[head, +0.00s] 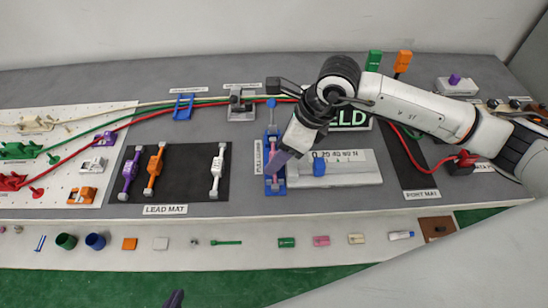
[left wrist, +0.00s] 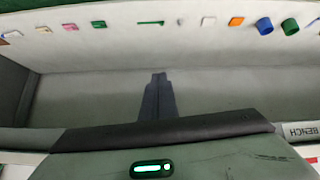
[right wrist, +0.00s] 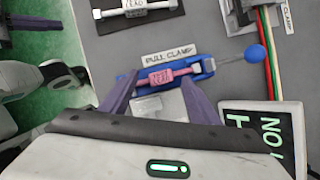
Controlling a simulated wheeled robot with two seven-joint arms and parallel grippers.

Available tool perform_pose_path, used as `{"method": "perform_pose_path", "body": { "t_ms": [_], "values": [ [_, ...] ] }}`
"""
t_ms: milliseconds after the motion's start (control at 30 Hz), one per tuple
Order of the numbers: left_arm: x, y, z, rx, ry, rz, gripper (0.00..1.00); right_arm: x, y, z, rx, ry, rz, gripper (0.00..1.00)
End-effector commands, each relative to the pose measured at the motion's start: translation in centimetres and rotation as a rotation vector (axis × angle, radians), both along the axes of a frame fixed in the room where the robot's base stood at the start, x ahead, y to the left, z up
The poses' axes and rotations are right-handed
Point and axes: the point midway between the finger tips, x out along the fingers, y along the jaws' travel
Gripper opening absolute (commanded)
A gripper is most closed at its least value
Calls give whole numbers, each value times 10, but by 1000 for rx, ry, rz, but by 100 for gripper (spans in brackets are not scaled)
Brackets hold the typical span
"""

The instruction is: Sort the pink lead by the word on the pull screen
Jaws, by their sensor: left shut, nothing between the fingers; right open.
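The pink lead lies in the blue pull clamp (head: 268,186); the right wrist view shows the pink lead (right wrist: 166,75) best. My right gripper (right wrist: 158,80) is open, one finger toward each end of the lead; contact cannot be told. In the head view its wrist hangs over the clamp and hides part of it. The clamp's lever has a blue ball (right wrist: 255,53). The pull screen (head: 352,119) shows "ELD" in the head view, its left part behind my right gripper. My left gripper (head: 175,299) is shut and empty, low before the bench; it also shows in the left wrist view (left wrist: 158,82).
A lead mat (head: 185,163) holds purple, orange and white leads. A force gauge (head: 350,177) with a blue slider stands right of the clamp. The port mat (head: 415,180) is farther right. Coloured wires cross the back. Several small items line the front ledge.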

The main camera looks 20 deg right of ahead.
Motion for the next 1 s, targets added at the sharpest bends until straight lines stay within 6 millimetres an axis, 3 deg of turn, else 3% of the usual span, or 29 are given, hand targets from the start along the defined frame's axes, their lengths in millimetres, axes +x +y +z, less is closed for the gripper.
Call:
{"method": "perform_pose_path", "body": {
  "t_ms": [133, 367, 633, 1000],
  "values": [
    [6, 0, 6, -1, -13, 0, 0, 3, 4, -13, 0, 0, -1, 56],
    [10, 0, 8, -2, -22, 0, 0, 4, 4, -15, -1, -1, 0, 56],
    [9, 0, 7, -1, -19, 0, 0, 4, 4, -14, -1, -1, 0, 13],
    [5, 0, 4, -1, -11, 1, 0, 5, 4, -9, 1, -4, -1, 13]
  ]
}}
